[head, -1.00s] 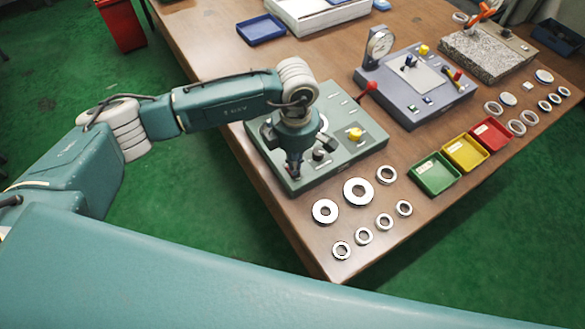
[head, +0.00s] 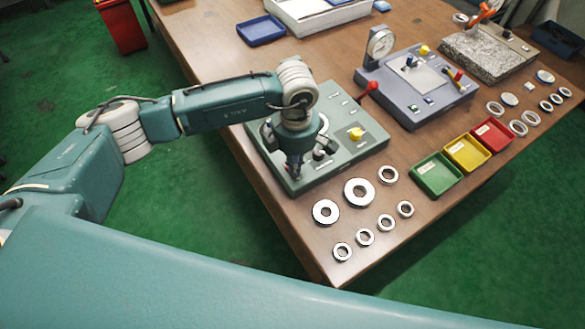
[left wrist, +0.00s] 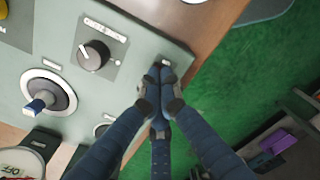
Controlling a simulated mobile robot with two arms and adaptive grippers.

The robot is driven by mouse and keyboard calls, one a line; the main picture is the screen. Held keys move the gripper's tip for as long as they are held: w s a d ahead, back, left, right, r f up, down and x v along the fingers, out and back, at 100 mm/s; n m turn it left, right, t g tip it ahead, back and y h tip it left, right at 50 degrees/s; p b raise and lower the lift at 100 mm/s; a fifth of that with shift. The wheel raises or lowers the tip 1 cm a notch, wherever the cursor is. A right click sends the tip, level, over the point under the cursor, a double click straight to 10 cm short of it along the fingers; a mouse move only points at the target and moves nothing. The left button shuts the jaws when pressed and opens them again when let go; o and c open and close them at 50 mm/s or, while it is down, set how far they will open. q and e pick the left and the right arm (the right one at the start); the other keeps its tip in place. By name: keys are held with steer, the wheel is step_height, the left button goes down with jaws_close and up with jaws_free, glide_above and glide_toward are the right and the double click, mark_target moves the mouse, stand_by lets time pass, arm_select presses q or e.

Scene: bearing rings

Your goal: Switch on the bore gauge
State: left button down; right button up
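A green-grey instrument box (head: 340,175) lies near the table's front left edge. My left gripper (head: 294,174) points down over its near left part. In the left wrist view my left gripper (left wrist: 165,72) has its dark blue fingers drawn together, with nothing visible between them. I cannot read which device is the bore gauge. My right gripper is not in view.
A blue-grey unit (head: 420,85) with a round dial (head: 380,42) stands behind to the right. Several metal rings (head: 358,192) lie in front of the box. Green (head: 437,176), yellow (head: 467,153) and red (head: 493,134) trays stand right. A red-knobbed lever (head: 371,87) rises behind the box.

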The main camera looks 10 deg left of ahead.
arm_select(q)
steer(key=shift+r+p, duration=0.45)
steer(key=shift+r, duration=0.3)
steer(key=shift+r+p, duration=1.05)
steer(key=shift+r, duration=1.65)
